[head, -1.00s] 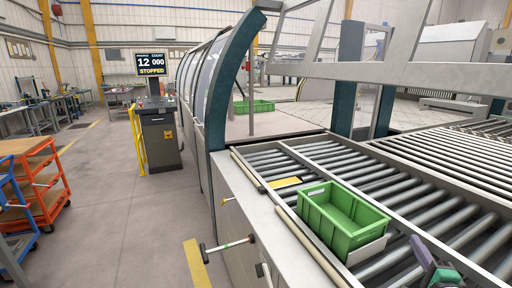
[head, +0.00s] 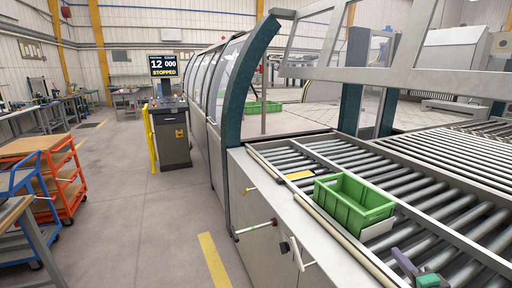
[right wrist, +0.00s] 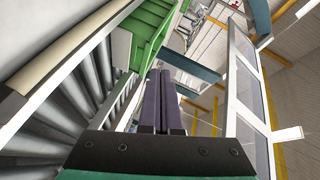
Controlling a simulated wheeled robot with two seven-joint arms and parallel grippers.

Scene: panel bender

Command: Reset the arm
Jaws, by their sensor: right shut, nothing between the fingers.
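My right gripper (head: 403,262) shows at the lower right of the head view, over the roller conveyor. Its two purple fingers lie side by side, shut and empty. In the right wrist view the closed fingers (right wrist: 161,100) point away from the camera. A green crate (head: 352,205) sits on the conveyor rollers, apart from the gripper. Part of the green crate (right wrist: 150,22) also shows at the top of the right wrist view. My left gripper is not in view.
The roller conveyor (head: 470,210) fills the right side, below the bender's frame. A lever handle (head: 257,228) sticks out of the machine's side. A console (head: 170,135) reads "STOPPED". An orange cart (head: 62,180) stands at left. The floor (head: 135,210) between is clear.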

